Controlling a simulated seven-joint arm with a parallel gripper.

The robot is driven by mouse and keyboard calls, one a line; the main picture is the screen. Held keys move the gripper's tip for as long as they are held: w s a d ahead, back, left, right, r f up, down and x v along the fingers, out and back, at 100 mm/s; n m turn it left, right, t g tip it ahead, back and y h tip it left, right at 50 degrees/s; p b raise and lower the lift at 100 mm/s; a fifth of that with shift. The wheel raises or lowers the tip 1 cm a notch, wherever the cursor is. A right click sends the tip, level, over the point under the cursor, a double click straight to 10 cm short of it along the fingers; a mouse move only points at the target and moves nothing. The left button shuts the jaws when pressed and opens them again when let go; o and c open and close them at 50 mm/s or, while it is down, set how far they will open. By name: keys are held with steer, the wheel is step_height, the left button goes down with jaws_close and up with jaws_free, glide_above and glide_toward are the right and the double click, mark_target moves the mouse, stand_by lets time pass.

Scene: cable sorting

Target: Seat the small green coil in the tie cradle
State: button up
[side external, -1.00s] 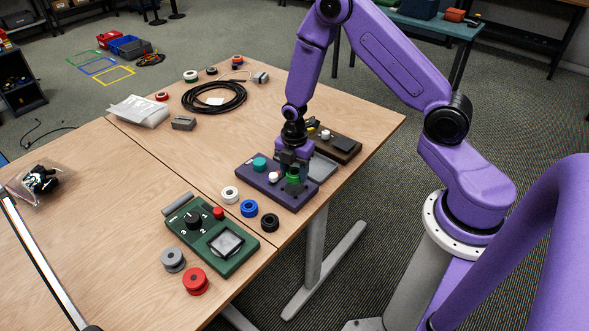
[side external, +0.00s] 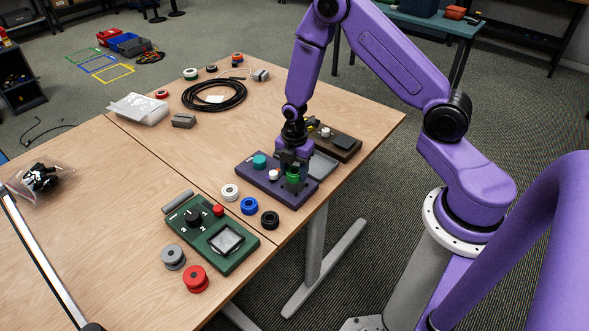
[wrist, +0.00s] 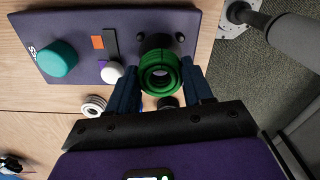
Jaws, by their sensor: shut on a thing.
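The small green coil (wrist: 161,74) sits between the two blue fingers of my gripper (wrist: 160,88), which is shut on it. In the side view the coil (side external: 293,178) is at the near right end of the purple board (side external: 262,182), below my gripper (side external: 293,167). In the wrist view a dark round part (wrist: 157,42) shows on the board just behind the coil and overlaps it. I take this part for the tie cradle, mostly hidden by the coil. I cannot tell whether the coil touches it.
The board also bears a teal knob (wrist: 57,59) and a white knob (wrist: 112,72). White (side external: 230,192), blue (side external: 249,207) and black (side external: 270,221) coils lie beside it. A green panel (side external: 212,236) is nearer. A grey tray (side external: 322,167) and a brown box (side external: 345,147) stand behind.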

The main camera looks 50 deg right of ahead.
steer(key=shift+f, duration=1.45)
stand_by(0.6)
steer(key=o, duration=1.5)
steer(key=shift+w+r, duration=0.1)
steer(key=shift+r, duration=0.05)
steer(key=shift+r, duration=3.4)
